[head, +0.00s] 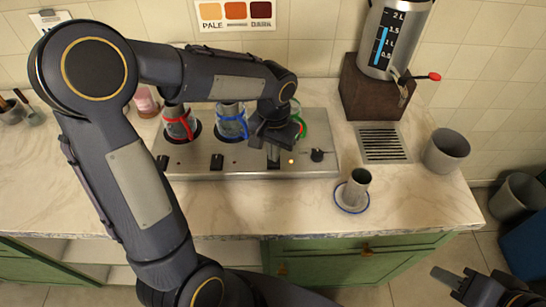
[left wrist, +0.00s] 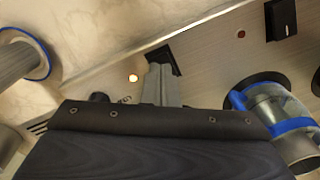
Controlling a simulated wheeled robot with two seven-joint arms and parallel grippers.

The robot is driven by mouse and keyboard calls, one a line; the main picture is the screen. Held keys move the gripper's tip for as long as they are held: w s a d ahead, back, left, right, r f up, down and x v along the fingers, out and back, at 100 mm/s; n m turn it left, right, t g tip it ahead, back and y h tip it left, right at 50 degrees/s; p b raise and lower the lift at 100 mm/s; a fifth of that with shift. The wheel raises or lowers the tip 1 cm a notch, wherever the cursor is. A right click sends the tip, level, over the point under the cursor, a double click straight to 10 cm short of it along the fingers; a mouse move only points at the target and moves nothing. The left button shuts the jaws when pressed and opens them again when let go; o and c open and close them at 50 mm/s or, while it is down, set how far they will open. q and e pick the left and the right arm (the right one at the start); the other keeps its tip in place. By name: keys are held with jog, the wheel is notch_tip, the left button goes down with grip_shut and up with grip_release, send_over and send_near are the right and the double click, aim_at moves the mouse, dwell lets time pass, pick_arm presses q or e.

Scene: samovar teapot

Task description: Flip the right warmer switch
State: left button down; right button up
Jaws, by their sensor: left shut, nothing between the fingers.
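The steel warmer plate (head: 240,165) has a row of dark switches along its front. The right switch (left wrist: 163,60) sits beside a lit indicator (head: 291,161), which also shows in the left wrist view (left wrist: 133,78). My left gripper (head: 273,153) is shut and empty, pointing down at the right switch. In the left wrist view its fingertips (left wrist: 160,82) overlap the switch's edge; I cannot tell whether they touch it. The middle switch (head: 217,162) and left switch (head: 163,162) are clear of the gripper. My right gripper (head: 449,277) is at the bottom right, away from the counter; its opening is unclear.
Glasses with red (head: 180,123) and blue (head: 231,122) bands stand on the plate; a green-banded one (head: 300,125) is mostly hidden behind my left gripper. A knob (head: 317,155) is right of the light. A grey cup (head: 357,186) on a saucer stands at front right.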

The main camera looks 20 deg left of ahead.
pick_arm(q)
jog(key=shift+f+b, duration=0.75)
jog(key=shift+f, duration=0.25)
dwell(0.8)
jog(key=shift+r+p, duration=2.85)
jog(key=shift+r, duration=0.75)
jog(key=s+r+n+t+h, duration=0.1)
jog(key=s+r+t+h, duration=0.1)
jog(key=s, duration=0.7)
jog(key=s+r+n+t+h, duration=0.1)
jog(key=s+r+t, duration=0.2)
jog(key=s, duration=0.6)
jog(key=shift+a+r+n+t+h, duration=0.3)
jog(key=shift+r+h, duration=0.1)
